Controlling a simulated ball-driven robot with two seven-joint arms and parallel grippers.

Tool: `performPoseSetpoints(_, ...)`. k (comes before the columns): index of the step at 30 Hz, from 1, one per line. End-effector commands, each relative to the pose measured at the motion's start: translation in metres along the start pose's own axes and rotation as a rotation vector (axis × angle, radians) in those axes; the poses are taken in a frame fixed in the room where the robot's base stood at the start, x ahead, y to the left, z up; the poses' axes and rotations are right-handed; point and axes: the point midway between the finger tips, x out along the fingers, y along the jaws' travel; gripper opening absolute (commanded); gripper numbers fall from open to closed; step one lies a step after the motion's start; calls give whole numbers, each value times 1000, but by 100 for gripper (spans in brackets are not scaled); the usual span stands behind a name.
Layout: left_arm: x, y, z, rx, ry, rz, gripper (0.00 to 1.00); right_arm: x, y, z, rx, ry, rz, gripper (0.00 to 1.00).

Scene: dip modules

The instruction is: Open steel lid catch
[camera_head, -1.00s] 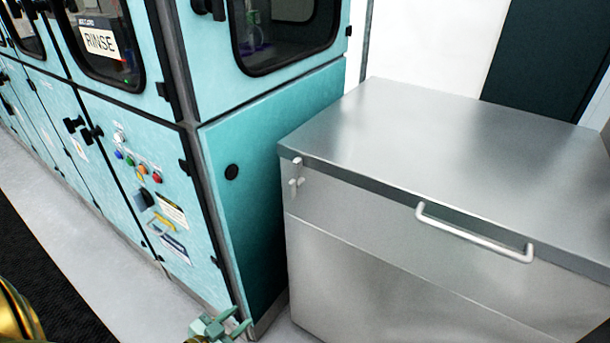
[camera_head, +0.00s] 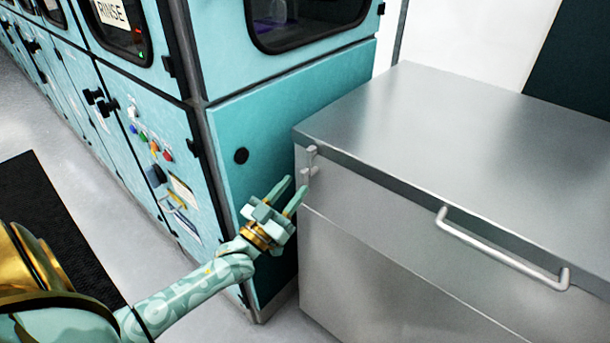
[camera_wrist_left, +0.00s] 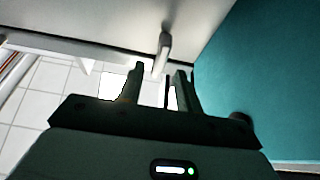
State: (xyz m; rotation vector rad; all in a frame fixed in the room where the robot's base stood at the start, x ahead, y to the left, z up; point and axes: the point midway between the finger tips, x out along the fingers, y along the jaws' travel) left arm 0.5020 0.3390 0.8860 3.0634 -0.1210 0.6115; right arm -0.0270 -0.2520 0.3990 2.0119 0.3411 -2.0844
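The steel lid catch (camera_head: 310,163) is a small pale latch at the upper left corner of the steel box front, just under the lid (camera_head: 430,125). The lid is down. My left gripper (camera_head: 296,185) is open and empty, with its fingers pointing up toward the catch from just below and left of it. In the left wrist view the catch (camera_wrist_left: 164,50) hangs ahead of my left gripper (camera_wrist_left: 158,74), lined up with the gap between its fingers. I cannot tell if they touch. My right gripper is out of view.
A teal cabinet (camera_head: 285,110) with dark windows stands close on the left of the steel box (camera_head: 385,270), leaving a narrow gap. A bar handle (camera_head: 500,255) sticks out from the lid's front. A black mat (camera_head: 45,205) lies on the pale floor at left.

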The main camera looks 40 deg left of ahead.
Motion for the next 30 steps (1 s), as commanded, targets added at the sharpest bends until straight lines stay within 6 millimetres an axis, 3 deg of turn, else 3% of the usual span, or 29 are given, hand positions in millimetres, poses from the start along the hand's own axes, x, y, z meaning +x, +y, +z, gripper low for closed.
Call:
performPoseSetpoints(3,24,0,1,0,1,-1,35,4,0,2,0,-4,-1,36)
performPoseSetpoints(8,44,0,1,0,0,-1,35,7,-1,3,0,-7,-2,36)
performPoseSetpoints(19,51,0,1,0,-2,-1,35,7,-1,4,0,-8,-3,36)
performPoseSetpoints(23,51,0,1,0,-2,-1,1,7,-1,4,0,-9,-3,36)
performPoseSetpoints(30,51,0,1,4,-2,1,0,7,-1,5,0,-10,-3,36)
